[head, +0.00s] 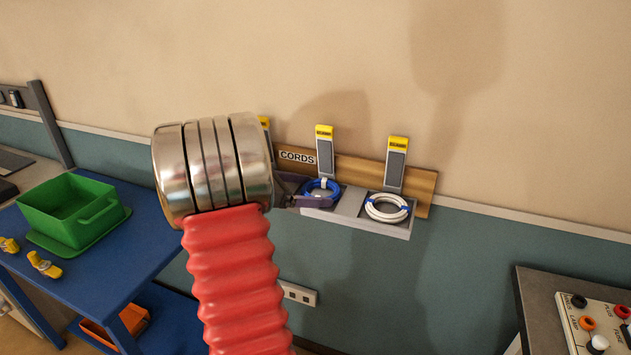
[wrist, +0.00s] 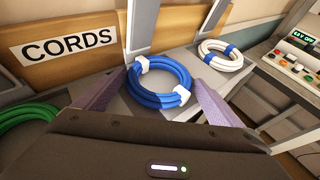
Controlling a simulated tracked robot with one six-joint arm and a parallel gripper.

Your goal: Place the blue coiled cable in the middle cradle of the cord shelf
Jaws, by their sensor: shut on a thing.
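The blue coiled cable (wrist: 158,84), bound with white ties, is between the two purple fingers of my gripper (wrist: 160,92). In the head view the blue cable (head: 333,186) is at the middle cradle of the cord shelf (head: 348,203), in front of the middle upright. I cannot tell whether it rests on the cradle floor. My gripper (head: 306,197) is shut on it, and the arm hides the left part of the shelf. A white coiled cable (head: 387,208) with blue ties lies in the right cradle. A green coiled cable (wrist: 28,116) shows at the left cradle in the wrist view.
The CORDS sign (head: 297,157) is on the wooden backboard behind the shelf. Grey uprights with yellow tops rise behind the cradles. A blue table (head: 125,245) with a green bin (head: 70,212) stands at left. A control panel (head: 590,320) is at lower right.

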